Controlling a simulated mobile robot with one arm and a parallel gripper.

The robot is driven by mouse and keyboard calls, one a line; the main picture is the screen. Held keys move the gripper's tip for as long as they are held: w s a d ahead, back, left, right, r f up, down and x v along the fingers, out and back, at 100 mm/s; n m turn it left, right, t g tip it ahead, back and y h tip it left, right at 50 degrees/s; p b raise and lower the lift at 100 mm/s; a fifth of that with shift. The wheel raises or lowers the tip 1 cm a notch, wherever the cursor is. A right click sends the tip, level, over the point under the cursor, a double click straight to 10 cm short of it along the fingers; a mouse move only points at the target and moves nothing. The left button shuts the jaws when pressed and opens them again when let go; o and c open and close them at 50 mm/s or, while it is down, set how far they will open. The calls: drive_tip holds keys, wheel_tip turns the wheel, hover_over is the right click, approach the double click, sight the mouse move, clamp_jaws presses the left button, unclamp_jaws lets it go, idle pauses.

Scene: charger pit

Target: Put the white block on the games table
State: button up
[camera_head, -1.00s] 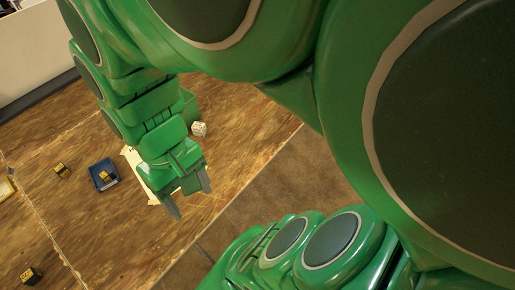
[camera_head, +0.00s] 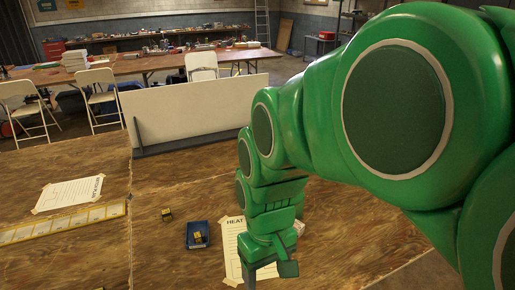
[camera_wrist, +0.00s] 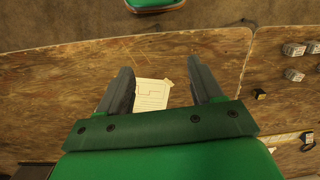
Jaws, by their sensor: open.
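A small white block (camera_head: 299,228) shows just right of my wrist in the head view, mostly hidden behind it. My gripper (camera_head: 268,272) points down over the wooden tabletop, near the sheet headed "HEAT" (camera_head: 232,262). Its two fingers are apart and nothing shows between them except the sheet below. In the wrist view my gripper (camera_wrist: 162,80) is open over a taped white sheet (camera_wrist: 152,98). Several pale blocks (camera_wrist: 293,49) lie at the right of that view. I cannot tell which table is the games table.
A blue tray (camera_head: 189,238) holds a dark-and-yellow cube, and another such cube (camera_head: 167,214) lies nearby. A yellow strip (camera_head: 60,224) and a taped sheet (camera_head: 68,193) lie left. A white upright panel (camera_head: 200,112) stands behind. Farther back are chairs (camera_head: 98,90) and a cluttered long table (camera_head: 130,68).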

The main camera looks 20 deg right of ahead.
drive_tip(key=w+d+f+n+t+y, duration=0.1)
drive_tip(key=w+d+f, duration=0.1)
drive_tip(key=w, duration=0.4)
drive_tip(key=w+d+f+n, duration=0.1)
drive_tip(key=w+d+f, duration=0.15)
drive_tip(key=w, duration=0.35)
drive_tip(key=n+t, duration=0.1)
drive_tip(key=t, duration=0.3)
hover_over(299, 224)
drive_tip(key=s, duration=0.3)
wheel_tip(299, 224, down, 19)
drive_tip(key=shift+w+d+x, duration=0.1)
drive_tip(key=shift+w+x, duration=0.05)
drive_tip(key=shift+x, duration=1.2)
drive_tip(key=shift+w+d+x, duration=0.1)
drive_tip(key=shift+w+x, duration=0.05)
drive_tip(key=shift+x, duration=1.15)
drive_tip(key=shift+w+d+x, duration=0.1)
drive_tip(key=shift+w+x, duration=0.05)
drive_tip(key=shift+x, duration=1.2)
drive_tip(key=shift+r, duration=0.15)
drive_tip(key=c, duration=1.1)
drive_tip(key=shift+t, duration=0.3)
drive_tip(key=shift+c, duration=0.2)
